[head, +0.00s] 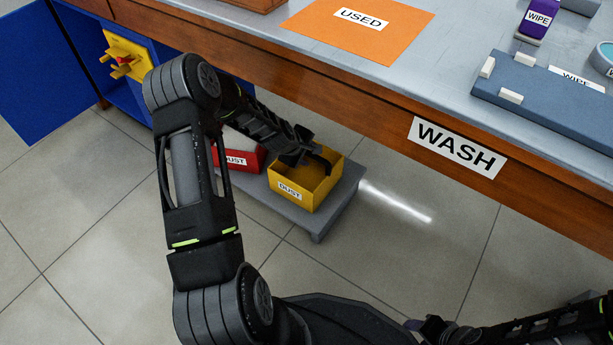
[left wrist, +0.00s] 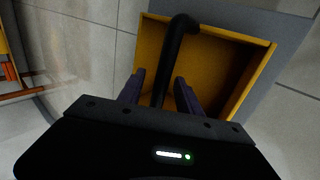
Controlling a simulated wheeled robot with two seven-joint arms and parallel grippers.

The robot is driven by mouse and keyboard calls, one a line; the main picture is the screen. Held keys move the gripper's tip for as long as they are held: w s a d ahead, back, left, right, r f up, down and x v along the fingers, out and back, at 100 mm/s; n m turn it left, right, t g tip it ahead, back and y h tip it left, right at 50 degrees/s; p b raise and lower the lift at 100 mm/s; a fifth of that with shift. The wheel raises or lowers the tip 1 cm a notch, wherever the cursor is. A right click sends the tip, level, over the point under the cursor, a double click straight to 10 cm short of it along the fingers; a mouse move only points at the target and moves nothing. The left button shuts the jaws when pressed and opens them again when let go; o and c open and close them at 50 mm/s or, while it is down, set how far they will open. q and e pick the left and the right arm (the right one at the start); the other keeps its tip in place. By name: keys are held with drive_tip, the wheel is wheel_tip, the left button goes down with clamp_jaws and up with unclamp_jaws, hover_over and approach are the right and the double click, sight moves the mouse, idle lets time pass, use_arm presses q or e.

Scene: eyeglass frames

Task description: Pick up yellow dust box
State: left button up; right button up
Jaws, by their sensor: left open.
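The yellow dust box (head: 292,200), open at the top and labelled DUST, stands on a low grey platform (head: 345,195) under the table edge. My left gripper (head: 316,158) is over the far part of its opening. In the left wrist view the box (left wrist: 262,72) lies beyond my two open fingers (left wrist: 160,88). A black bar with a bent end (left wrist: 178,32) passes between the fingers over the box; I cannot tell what it belongs to. The fingertips do not clearly touch a wall. My right gripper (head: 425,328) shows partly at the bottom right, its jaws unclear.
A red dust box (head: 240,156) stands left of the yellow one. The wooden table front (head: 350,98) with a WASH sign (head: 457,147) overhangs behind. A blue cabinet (head: 125,88) is at the upper left. Tiled floor (head: 420,250) is clear on the right.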

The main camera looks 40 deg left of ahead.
use_arm(q)
drive_tip(key=shift+x, duration=0.75)
clamp_jaws()
idle(1.3)
